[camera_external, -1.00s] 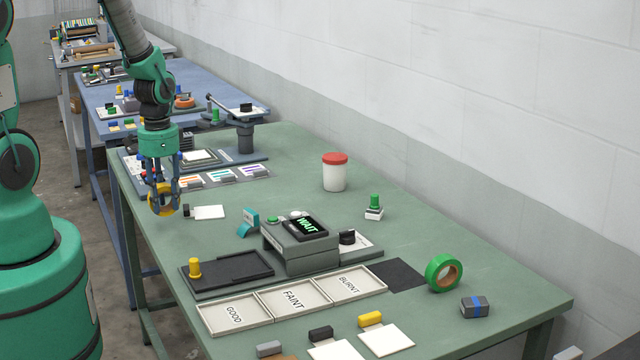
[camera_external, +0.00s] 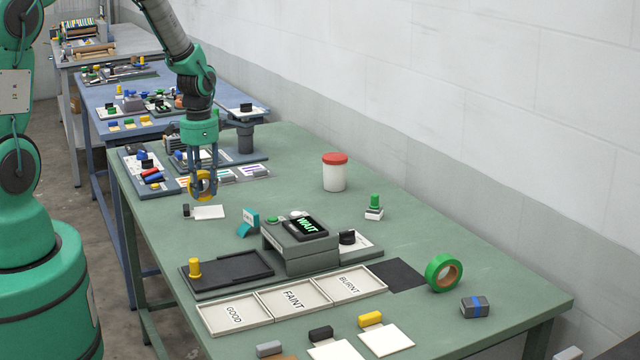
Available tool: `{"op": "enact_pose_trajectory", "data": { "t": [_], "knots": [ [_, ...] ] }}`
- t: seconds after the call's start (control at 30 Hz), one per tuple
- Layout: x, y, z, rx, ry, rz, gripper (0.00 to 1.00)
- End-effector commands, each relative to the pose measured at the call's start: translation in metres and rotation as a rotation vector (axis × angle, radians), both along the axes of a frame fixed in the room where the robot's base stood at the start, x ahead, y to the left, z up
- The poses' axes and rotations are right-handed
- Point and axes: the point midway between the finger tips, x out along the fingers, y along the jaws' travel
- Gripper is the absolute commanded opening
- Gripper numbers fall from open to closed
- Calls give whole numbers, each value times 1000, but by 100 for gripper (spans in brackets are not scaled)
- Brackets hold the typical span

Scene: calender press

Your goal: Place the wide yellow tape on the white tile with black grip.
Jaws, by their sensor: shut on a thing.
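My gripper (camera_external: 203,192) is shut on the wide yellow tape (camera_external: 201,184), a yellow ring held upright between the fingers. The tape hangs above or just behind a white tile (camera_external: 209,212) with a small black grip (camera_external: 186,210) at its left end, which lies flat on the green table. I cannot tell the exact gap between tape and tile. Another white tile (camera_external: 387,341) with a yellow grip (camera_external: 371,319) and one (camera_external: 336,350) with a black grip (camera_external: 320,333) lie at the front edge.
A grey device (camera_external: 300,247) reading WAIT stands mid-table, with a teal object (camera_external: 248,222) to its left. Trays marked GOOD (camera_external: 234,314), FAINT and BURNT lie in front. A green tape roll (camera_external: 444,273) and a red-lidded jar (camera_external: 334,172) stand farther right. Strip cards (camera_external: 254,173) lie behind my gripper.

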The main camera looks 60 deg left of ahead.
Motion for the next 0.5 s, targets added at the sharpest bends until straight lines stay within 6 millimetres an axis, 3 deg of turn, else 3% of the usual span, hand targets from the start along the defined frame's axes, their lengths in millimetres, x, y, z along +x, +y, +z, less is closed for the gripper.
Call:
{"op": "enact_pose_trajectory", "data": {
  "t": [0.33,0.5],
  "knots": [
    [0,0,-2,0,0,0,6],
    [-1,-1,-18,-2,2,0,6]
  ]
}}
